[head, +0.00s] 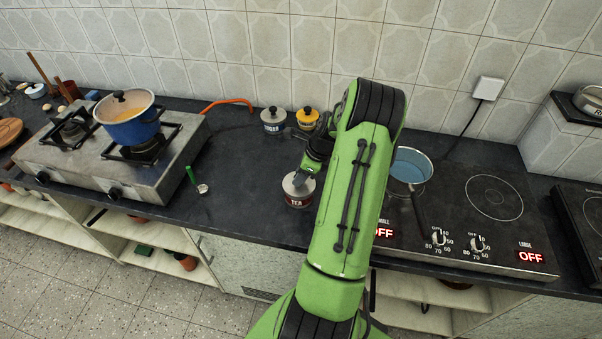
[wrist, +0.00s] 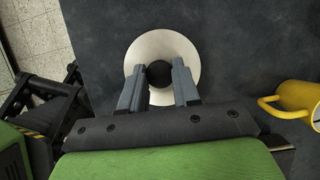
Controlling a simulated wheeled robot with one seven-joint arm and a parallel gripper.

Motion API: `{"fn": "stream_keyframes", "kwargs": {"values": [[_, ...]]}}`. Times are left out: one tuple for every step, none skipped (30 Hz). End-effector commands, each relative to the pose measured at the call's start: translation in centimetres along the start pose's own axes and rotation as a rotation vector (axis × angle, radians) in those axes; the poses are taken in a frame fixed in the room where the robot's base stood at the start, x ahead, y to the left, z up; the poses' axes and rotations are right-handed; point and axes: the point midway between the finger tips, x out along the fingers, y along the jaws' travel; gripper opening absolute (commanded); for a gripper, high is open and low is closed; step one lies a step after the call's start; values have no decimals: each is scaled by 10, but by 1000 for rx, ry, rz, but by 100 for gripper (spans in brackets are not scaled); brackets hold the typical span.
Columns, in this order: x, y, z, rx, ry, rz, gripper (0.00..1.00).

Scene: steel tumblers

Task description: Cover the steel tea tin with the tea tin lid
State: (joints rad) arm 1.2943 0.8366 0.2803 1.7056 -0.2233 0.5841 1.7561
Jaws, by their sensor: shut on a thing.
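The steel tea tin (head: 299,201) stands on the dark counter near its front edge, with a red TEA label. The tea tin lid (head: 290,186) is a pale round disc at the tin's top; I cannot tell whether it is fully seated. In the wrist view, the lid (wrist: 158,47) shows from above with a black knob (wrist: 158,74), and it hides the tin. My gripper (wrist: 158,82) has its fingers on both sides of the knob and is shut on it. In the head view, my gripper (head: 302,179) is directly over the lid, partly hidden by my arm.
A lidded steel tin (head: 273,121) and a yellow tin (head: 307,119) stand behind. A yellow mug (wrist: 297,97) is at right in the wrist view. A blue pot (head: 130,128) sits on the gas stove, left; a pan (head: 411,166) is on the hob, right. Counter left of the tin is mostly clear.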

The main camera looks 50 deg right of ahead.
Motion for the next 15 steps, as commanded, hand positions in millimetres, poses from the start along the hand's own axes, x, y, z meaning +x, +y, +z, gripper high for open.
{"fn": "stream_keyframes", "kwargs": {"values": [[2,0,-1,0,0,0,2],[2,0,-1,0,0,0,2],[3,0,-1,0,0,1,2],[3,0,-1,0,0,1,2],[4,0,-2,0,0,1,2],[5,0,-2,0,0,1,2],[5,0,-2,0,0,1,2],[5,0,-2,0,0,0,2],[5,0,-2,0,0,0,2],[5,0,-2,0,0,0,2],[5,0,-2,0,0,0,2],[5,0,-2,0,0,0,33],[5,0,-2,0,0,0,37],[5,0,-2,0,0,0,42],[5,0,-2,0,0,0,48]]}}
